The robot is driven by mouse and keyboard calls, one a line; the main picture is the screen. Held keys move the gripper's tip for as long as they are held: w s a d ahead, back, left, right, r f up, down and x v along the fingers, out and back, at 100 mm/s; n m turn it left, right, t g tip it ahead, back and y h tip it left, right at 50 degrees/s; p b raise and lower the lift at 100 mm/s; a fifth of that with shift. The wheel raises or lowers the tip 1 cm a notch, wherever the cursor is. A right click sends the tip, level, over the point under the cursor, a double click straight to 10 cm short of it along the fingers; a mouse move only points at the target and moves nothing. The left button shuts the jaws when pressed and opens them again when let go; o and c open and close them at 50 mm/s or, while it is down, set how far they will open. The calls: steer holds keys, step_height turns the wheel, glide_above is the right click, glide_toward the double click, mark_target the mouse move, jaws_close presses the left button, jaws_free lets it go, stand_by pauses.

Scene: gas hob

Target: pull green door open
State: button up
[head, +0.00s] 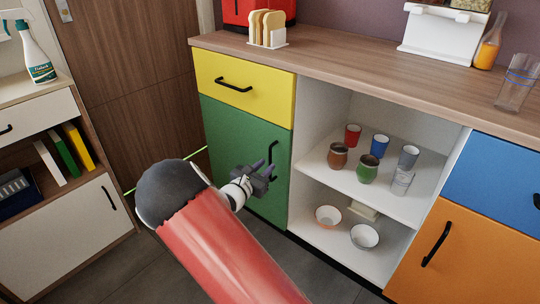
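The green door (232,137) is the lower left front of the counter cabinet, under a yellow drawer. It looks flush with the cabinet front. Its black upright handle (273,151) is near the door's right edge; the upper part shows and the lower part is partly hidden by my gripper. My gripper (264,169) is at the lower part of this handle, with its dark fingers toward the door. I cannot tell whether the fingers are around the handle or only beside it.
The yellow drawer (245,86) has a black handle. Open shelves to the right hold several cups and two bowls. An orange door (465,255) and a blue drawer (510,185) are further right. A white shelf unit (72,235) stands left. Grey floor shows below.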

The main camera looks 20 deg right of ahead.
mark_target(270, 155)
steer(key=shift+n+t, duration=0.6)
steer(key=shift+n, duration=0.2)
steer(key=w+d, duration=0.1)
steer(key=w, duration=0.1)
steer(key=w+d, duration=0.1)
steer(key=w, duration=0.1)
steer(key=w+d, duration=0.2)
steer(key=shift+w+d+f, duration=0.1)
steer(key=shift+w+f, duration=0.3)
jaws_close()
